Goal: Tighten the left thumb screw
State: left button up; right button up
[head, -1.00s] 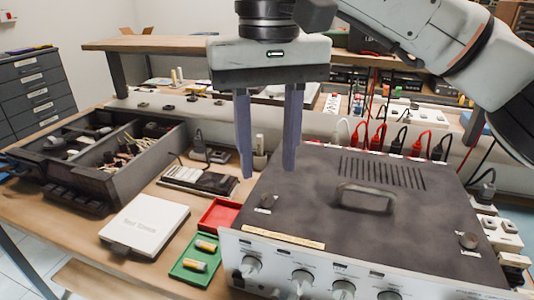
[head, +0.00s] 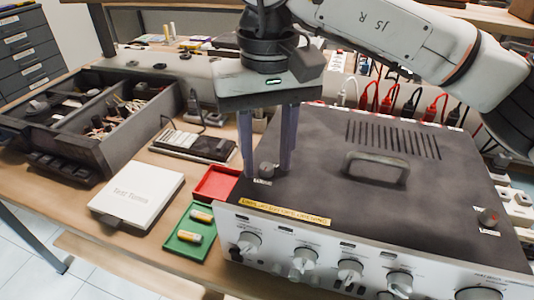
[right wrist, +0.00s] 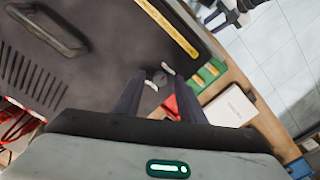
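The left thumb screw (head: 266,170) is a small dark grey knob on the front left of the dark top of the hi-fi unit (head: 330,200). It also shows in the right wrist view (right wrist: 160,78). My right gripper (head: 267,170) points down at it, open, with one finger on each side of the knob. I cannot tell whether the fingers touch it. The right thumb screw (head: 488,217) stands at the right front of the top, clear of the gripper.
A carry handle (head: 376,167) rises from the unit's top. Left of the unit are a red tray (head: 216,183), a green tray (head: 184,245) with batteries, a white box (head: 137,193) and a dark divided organiser (head: 100,165). Red and black cables (head: 408,105) plug in behind.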

jog(key=shift+f, duration=0.1)
grip_shut()
pick_arm(q)
jog(key=shift+w, duration=0.15)
jog(key=shift+f, duration=0.1)
